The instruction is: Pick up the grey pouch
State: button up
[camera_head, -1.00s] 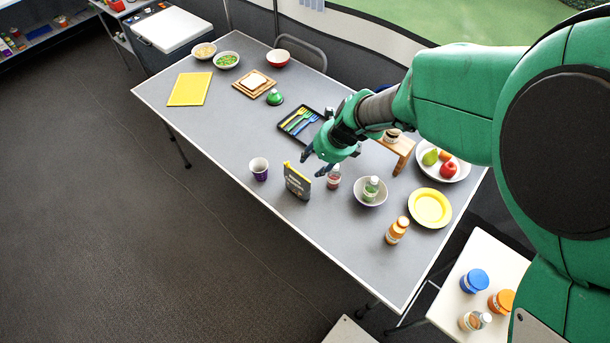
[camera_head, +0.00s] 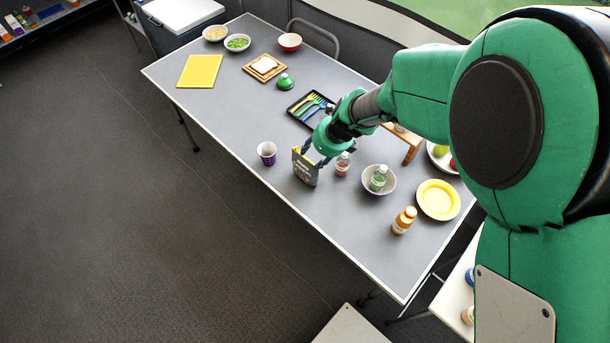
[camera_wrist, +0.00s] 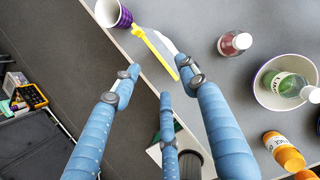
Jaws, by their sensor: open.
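The grey pouch (camera_head: 305,171) stands upright near the table's front edge, with lettering on its front and a yellow top edge. My gripper (camera_head: 318,150) is open at the pouch's top, with blue fingers coming down on either side of it. In the wrist view, the pouch's yellow top edge (camera_wrist: 156,52) runs between and just ahead of the spread fingertips of my gripper (camera_wrist: 158,78). Whether any finger touches the pouch cannot be told. The pouch's lower part is hidden in the wrist view.
A purple-and-white cup (camera_head: 267,153) stands left of the pouch. The table is clear in front.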

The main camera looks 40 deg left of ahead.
aim_at(307, 164)
jog(key=shift+b+x, duration=0.3)
jog(key=shift+x, duration=1.3)
jog(key=shift+b+x, duration=1)
jog(key=shift+x, duration=1.6)
jog(key=shift+w, duration=0.1)
grip_shut()
